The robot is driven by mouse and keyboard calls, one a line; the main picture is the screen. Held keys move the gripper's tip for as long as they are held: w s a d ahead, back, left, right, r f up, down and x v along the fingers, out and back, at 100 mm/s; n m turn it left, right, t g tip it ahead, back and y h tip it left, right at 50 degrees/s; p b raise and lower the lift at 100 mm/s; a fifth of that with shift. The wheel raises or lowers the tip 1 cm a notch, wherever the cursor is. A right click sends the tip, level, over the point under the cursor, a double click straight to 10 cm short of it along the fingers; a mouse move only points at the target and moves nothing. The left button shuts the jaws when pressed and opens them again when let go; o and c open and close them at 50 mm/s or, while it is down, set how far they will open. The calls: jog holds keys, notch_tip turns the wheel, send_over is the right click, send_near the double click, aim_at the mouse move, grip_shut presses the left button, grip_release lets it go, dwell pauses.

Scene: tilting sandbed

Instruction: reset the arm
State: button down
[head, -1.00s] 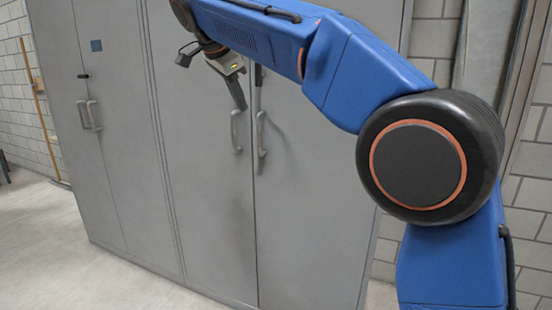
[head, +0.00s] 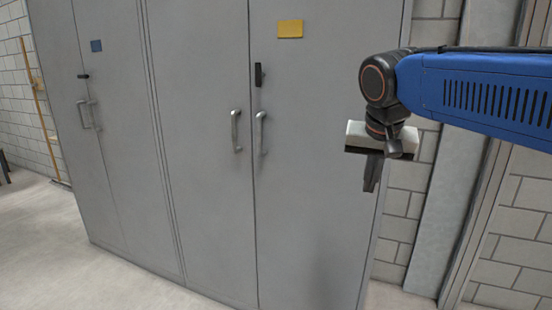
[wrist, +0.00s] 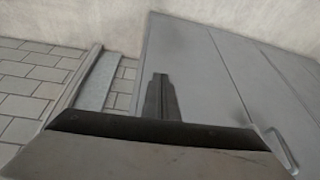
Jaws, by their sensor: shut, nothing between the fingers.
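My gripper (head: 372,186) hangs pointing down in front of the right edge of the grey cabinet in the head view. Its dark fingers are together and hold nothing. My blue arm comes in from the right edge of the picture. In the wrist view the closed fingers (wrist: 160,82) show in the middle, with the cabinet front behind and to the right of them.
The grey double-door cabinet (head: 205,200) fills the middle, with two handles (head: 236,130) and a yellow label (head: 290,29). A grey post (head: 447,200) and a block wall (head: 510,240) stand to the right. Pale floor (head: 60,250) lies open at lower left.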

jog(key=s+d+f+n, duration=0.2)
jog(key=s+d+f, duration=0.2)
jog(key=s+f, duration=0.5)
jog(key=s+d+f+n+y, duration=0.1)
jog(key=s+d+f, duration=0.2)
jog(key=s+f, duration=0.7)
notch_tip(320, 180, down, 2)
jog(key=shift+d+f+n, duration=0.2)
jog(key=shift+d+n, duration=0.2)
jog(key=c, duration=2.5)
grip_release()
